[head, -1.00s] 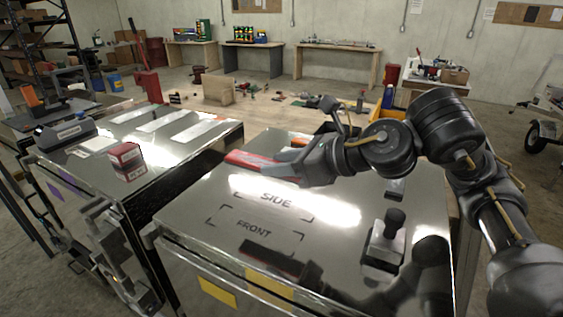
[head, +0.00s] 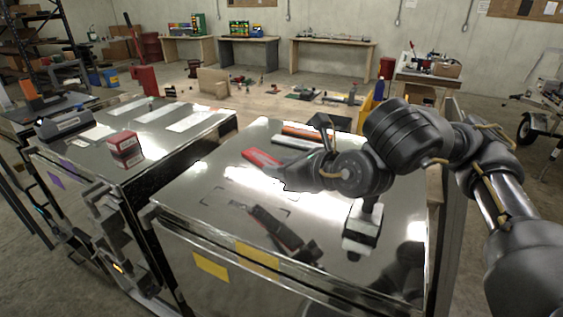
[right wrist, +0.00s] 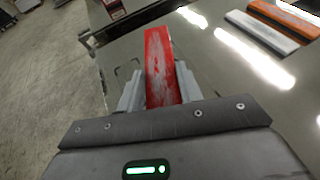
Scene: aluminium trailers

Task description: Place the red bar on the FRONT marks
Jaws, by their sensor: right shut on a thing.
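My right gripper (head: 285,175) is shut on the red bar (head: 262,160), which sticks out to the left of its fingers in the head view. In the right wrist view the red bar (right wrist: 160,60) sits between the two fingers (right wrist: 160,90) and points away from the wrist. The bar appears to be above the shiny metal top (head: 190,205). Black corner marks (head: 289,212) lie on that top, nearer the front edge than the bar; glare and reflections hide most of their lettering. Corner marks (right wrist: 128,68) also show left of the bar in the right wrist view. My left gripper is not seen.
A silver bar (head: 293,143) and an orange bar (head: 312,131) lie behind my right gripper. A black-handled block (head: 362,232) stands on the right of the top. A red and white box (head: 125,150) is on the neighbouring left trailer (head: 80,163).

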